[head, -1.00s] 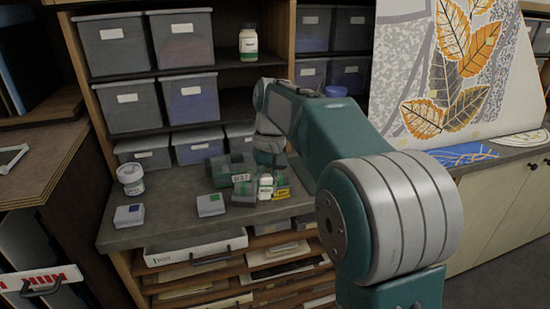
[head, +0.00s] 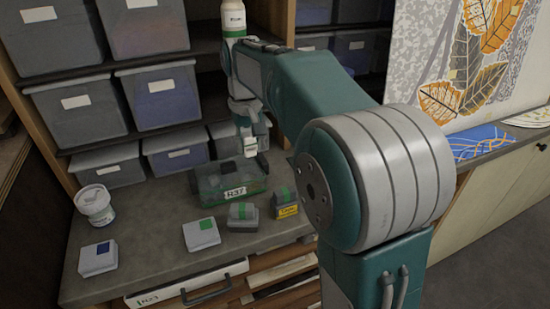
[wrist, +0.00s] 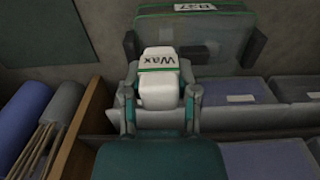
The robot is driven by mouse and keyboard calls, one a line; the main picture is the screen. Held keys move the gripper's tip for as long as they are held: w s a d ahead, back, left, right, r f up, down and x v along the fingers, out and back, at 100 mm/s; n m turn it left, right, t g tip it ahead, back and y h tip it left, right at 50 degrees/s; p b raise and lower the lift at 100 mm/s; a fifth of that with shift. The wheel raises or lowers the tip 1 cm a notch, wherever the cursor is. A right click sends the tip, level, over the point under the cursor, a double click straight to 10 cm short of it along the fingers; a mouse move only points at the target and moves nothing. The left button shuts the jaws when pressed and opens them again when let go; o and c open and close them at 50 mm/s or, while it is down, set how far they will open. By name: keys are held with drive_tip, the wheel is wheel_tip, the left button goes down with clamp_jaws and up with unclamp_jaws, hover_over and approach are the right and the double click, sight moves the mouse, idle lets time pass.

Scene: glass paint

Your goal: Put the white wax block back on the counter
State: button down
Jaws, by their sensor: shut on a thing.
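The white wax block (wrist: 158,82), labelled "Wax" with a green stripe, is between the fingers of my gripper (wrist: 161,98) in the wrist view. My gripper is shut on it. In the head view the white block (head: 250,147) hangs below my gripper, in front of the lower bins and seemingly just above the R37 box. The counter (head: 150,250) lies below, with bare surface at its front and left.
The dark see-through R37 box (head: 208,190) stands on the counter. A green-topped grey block (head: 242,217), a yellow-black block (head: 287,205), a green-marked block (head: 201,235), a blue-marked block (head: 98,259) and a white tub (head: 95,205) stand around it. Shelved bins (head: 175,152) are behind.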

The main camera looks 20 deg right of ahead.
drive_tip(key=w+d+f, duration=0.4)
drive_tip(key=d, duration=0.3)
hover_over(278, 165)
drive_tip(key=f, duration=0.4)
drive_tip(key=shift+s+a+f, duration=0.2)
drive_tip(key=shift+s+a, duration=0.1)
drive_tip(key=f, duration=0.3)
drive_tip(key=shift+w+d+f, duration=0.2)
drive_tip(key=shift+d+f, duration=0.05)
drive_tip(key=shift+f, duration=0.15)
drive_tip(key=shift+c, duration=1.9)
unclamp_jaws()
wheel_tip(278, 165, up, 12)
